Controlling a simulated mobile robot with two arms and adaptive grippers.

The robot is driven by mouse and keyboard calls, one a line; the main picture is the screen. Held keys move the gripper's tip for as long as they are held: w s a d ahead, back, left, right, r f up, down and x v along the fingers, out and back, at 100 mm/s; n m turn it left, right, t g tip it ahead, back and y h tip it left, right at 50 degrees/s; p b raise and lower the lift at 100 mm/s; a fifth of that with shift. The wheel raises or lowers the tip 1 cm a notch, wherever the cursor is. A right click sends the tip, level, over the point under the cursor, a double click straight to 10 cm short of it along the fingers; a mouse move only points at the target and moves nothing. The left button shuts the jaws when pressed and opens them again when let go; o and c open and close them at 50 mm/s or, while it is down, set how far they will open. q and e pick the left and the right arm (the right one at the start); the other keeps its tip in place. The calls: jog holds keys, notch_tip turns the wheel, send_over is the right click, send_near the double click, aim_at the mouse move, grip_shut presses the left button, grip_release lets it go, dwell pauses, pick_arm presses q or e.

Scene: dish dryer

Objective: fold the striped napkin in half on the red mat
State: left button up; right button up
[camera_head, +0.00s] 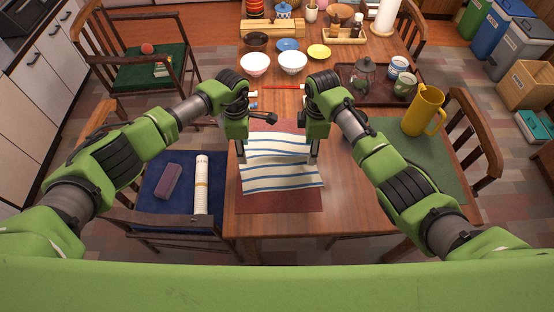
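The striped napkin (281,178), white with blue and tan stripes, lies on the red mat (275,202) at the near part of the table. Its near half looks flat; its far part is rumpled or raised, with a crease across the middle. My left gripper (242,154) points down at the napkin's far left side, and my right gripper (314,154) at its far right side. Both are at or very close to the cloth. The fingertips are too small and partly hidden to tell whether they pinch it.
A green mat (425,155) with a yellow pitcher (423,111) lies to the right. A dark tray (378,88) holds a lantern and cups. Bowls (292,62) stand beyond my grippers. A chair with a blue seat (180,205) stands left of the table.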

jog(key=o, duration=0.7)
jog(key=shift+c, duration=0.2)
pick_arm(q)
jog(key=shift+r, duration=0.1)
pick_arm(e)
jog(key=shift+r, duration=0.1)
pick_arm(q)
notch_tip(320, 180, up, 6)
jog(key=p, duration=0.5)
jog(key=shift+f+p, duration=0.2)
jog(key=shift+p, duration=0.2)
pick_arm(e)
notch_tip(320, 180, up, 5)
jog(key=shift+r, duration=0.15)
jog(key=shift+r, duration=0.1)
